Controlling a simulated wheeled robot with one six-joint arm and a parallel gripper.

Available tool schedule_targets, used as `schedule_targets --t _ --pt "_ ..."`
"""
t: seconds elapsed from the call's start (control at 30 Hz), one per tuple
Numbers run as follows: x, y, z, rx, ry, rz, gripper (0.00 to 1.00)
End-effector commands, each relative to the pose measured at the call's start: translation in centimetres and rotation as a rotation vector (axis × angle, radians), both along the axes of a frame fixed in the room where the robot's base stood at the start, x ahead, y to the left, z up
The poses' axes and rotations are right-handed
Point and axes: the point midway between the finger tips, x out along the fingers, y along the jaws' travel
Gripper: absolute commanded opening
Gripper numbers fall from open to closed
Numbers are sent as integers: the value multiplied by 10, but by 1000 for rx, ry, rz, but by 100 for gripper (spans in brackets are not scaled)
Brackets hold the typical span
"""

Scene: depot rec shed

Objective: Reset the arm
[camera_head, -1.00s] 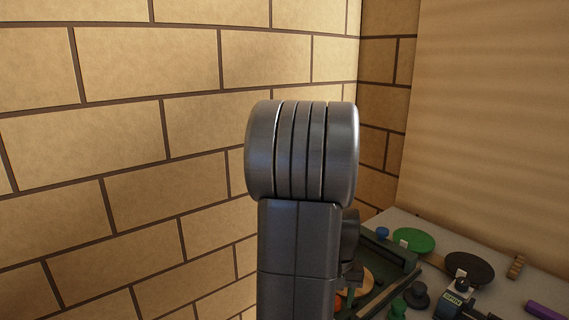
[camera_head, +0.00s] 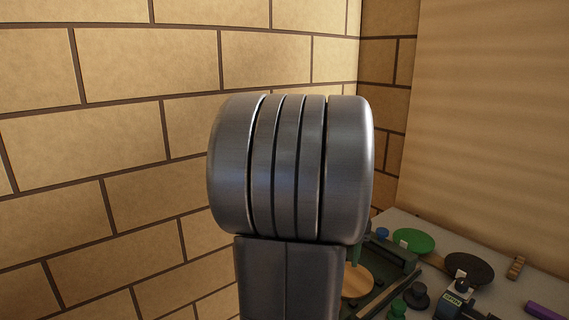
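My own arm fills the middle of the head view as a thick dark grey metal joint with grooves around it and a link below. My gripper is not in view, so whether it holds anything cannot be seen.
A grey table (camera_head: 404,218) stands at the lower right against the walls. On it are a dark green tray (camera_head: 397,252), a round wooden piece (camera_head: 357,281), a green disc (camera_head: 414,241), a black disc (camera_head: 469,267) and a purple block (camera_head: 545,311). A brick wall (camera_head: 110,130) rises behind.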

Motion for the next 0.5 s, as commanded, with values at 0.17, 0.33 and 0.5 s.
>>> schedule_targets --t 0.17,0.33,0.5 --pt "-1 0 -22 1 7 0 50" --pt "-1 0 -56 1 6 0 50" --pt "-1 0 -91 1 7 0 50"
